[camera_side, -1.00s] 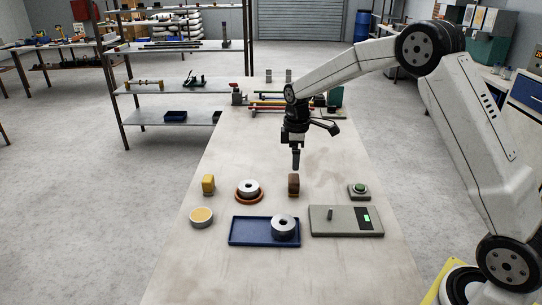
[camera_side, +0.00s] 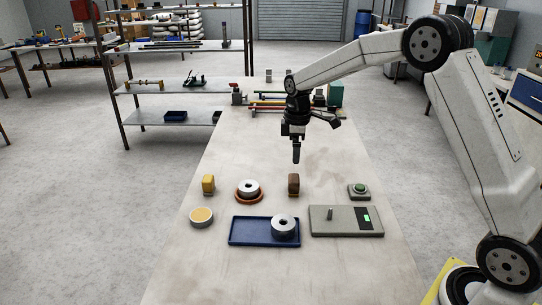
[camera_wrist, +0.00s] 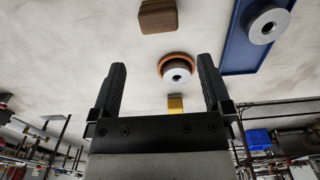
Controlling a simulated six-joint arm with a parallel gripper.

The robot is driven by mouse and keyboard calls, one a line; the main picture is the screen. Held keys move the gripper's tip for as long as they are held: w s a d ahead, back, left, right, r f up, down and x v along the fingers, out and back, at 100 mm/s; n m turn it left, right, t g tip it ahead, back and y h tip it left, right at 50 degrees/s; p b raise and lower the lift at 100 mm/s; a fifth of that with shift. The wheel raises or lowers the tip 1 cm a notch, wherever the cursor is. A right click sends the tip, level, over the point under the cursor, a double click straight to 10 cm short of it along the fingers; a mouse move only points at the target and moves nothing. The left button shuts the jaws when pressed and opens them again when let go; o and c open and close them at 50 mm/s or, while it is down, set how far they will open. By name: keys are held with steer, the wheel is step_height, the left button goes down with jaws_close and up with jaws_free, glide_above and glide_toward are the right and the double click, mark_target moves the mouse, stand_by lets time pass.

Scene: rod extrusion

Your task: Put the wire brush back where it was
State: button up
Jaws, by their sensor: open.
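A brown block-shaped thing (camera_side: 294,184), which looks like the wire brush, stands upright on the bench in the side view. Its bristles cannot be made out. It also shows at the top of the wrist view (camera_wrist: 158,15). My gripper (camera_side: 296,158) hangs above and behind it in the side view, apart from it. In the wrist view my gripper (camera_wrist: 162,64) has its two fingers spread wide, with nothing held between them.
A metal ring on an orange base (camera_side: 249,191) and a yellow block (camera_side: 208,185) stand left of the brown block.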

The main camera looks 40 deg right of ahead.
steer(key=s+a+f+m+t, duration=0.1)
steer(key=s+a+m, duration=0.3)
steer(key=s, duration=0.7)
steer(key=s+a+f+m+t, duration=0.1)
steer(key=s+a+f+m, duration=0.2)
steer(key=s, duration=0.9)
steer(key=shift+a+m+t, duration=0.3)
steer(key=shift+a+m, duration=0.4)
steer(key=shift+m, duration=0.2)
